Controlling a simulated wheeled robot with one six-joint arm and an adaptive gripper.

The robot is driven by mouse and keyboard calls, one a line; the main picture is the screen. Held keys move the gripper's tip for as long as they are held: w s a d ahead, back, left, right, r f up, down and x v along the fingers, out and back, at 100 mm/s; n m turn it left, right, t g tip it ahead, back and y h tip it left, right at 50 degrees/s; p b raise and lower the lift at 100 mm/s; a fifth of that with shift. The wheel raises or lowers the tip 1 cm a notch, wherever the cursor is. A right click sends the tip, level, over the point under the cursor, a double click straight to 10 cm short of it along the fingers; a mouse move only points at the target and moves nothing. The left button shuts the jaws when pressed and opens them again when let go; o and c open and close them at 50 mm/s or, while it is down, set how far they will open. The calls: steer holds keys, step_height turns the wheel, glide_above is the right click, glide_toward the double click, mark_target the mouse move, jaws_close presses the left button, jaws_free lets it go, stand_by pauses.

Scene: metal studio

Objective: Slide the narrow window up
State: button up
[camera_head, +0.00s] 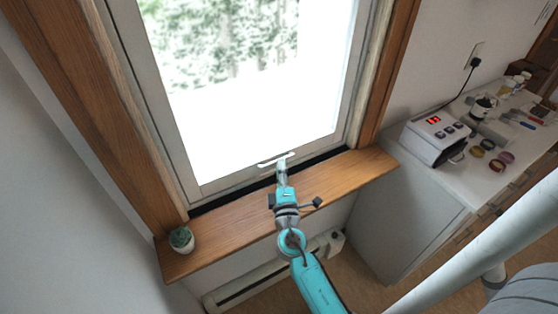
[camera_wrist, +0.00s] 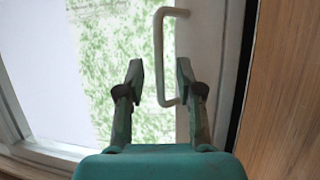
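The narrow window (camera_head: 242,170) has a pale frame around bright glass, and its lower rail sits just above the wooden sill. A dark strip runs along the rail's lower edge. A white bar handle (camera_head: 276,160) is on the lower rail; in the wrist view the handle (camera_wrist: 159,60) shows as a long bracket. My gripper (camera_head: 282,160) is at the handle, above the sill. In the wrist view my gripper (camera_wrist: 160,75) has its two fingers apart, with the handle's bar showing between them. No finger is clearly touching the bar, and the depth between them is hard to tell.
The wooden sill (camera_head: 228,230) runs below the window, with a small potted plant (camera_head: 181,239) at its left end. A baseboard heater (camera_head: 255,283) is below. At right, a counter (camera_head: 512,165) carries a white appliance (camera_head: 432,138) with a red display, jars and small items.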

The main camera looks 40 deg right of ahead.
steer(key=shift+x, duration=1.75)
jaws_close()
